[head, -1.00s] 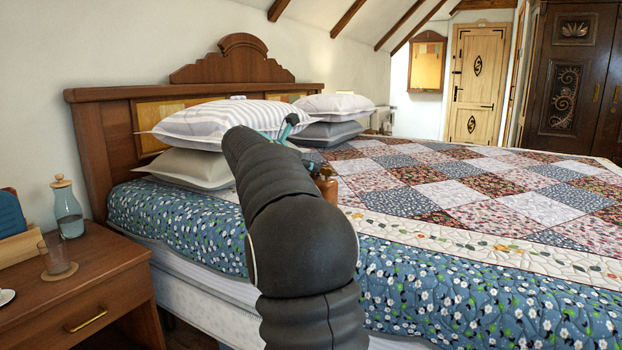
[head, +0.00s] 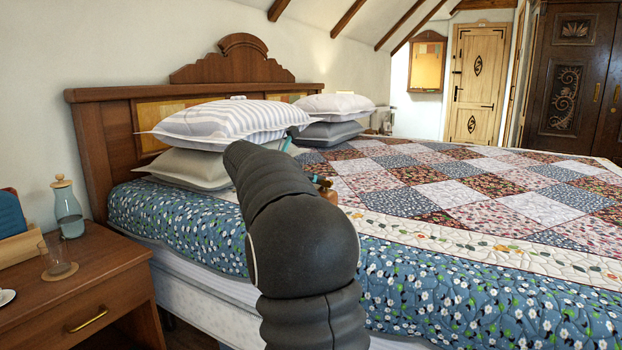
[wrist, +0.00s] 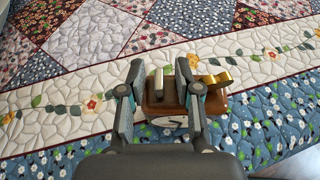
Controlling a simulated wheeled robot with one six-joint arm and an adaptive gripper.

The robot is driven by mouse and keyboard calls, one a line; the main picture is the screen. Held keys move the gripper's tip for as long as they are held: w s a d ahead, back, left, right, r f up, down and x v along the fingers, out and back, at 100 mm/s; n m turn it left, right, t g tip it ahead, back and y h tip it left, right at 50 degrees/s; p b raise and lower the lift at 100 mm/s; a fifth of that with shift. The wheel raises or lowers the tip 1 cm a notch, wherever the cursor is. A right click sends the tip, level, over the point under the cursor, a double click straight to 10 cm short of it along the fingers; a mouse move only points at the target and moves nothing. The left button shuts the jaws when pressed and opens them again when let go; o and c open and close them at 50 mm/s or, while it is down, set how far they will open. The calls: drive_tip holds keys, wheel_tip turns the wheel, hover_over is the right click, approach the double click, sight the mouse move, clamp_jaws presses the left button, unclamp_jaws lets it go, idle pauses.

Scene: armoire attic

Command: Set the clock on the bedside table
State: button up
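The clock, a small brown wooden body with gold-coloured parts and a pale face, sits on the bed's quilt; in the wrist view the clock (wrist: 215,103) is at the centre, its face partly covered. My gripper (wrist: 160,98) is open over it, one finger left of the body with a gap, the other in front of or against its right part. I cannot tell whether they touch. In the head view a small brown part of the clock (head: 328,191) shows beside my arm, which hides most of the gripper. The wooden bedside table (head: 112,268) stands at the lower left.
On the bedside table are a glass on a coaster (head: 56,258), a corked bottle (head: 67,208), a blue item in a wooden holder (head: 12,222) and a cup's edge. Its front right top is clear. Pillows (head: 215,122) and the headboard (head: 100,150) stand behind.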

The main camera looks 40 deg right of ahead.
drive_tip(key=shift+f+b, duration=0.2)
drive_tip(key=shift+b, duration=0.7)
drive_tip(key=p+v, duration=0.2)
drive_tip(key=v, duration=1.2)
drive_tip(key=shift+r, duration=0.3)
drive_tip(key=shift+s+d, duration=0.1)
drive_tip(key=shift+s, duration=0.1)
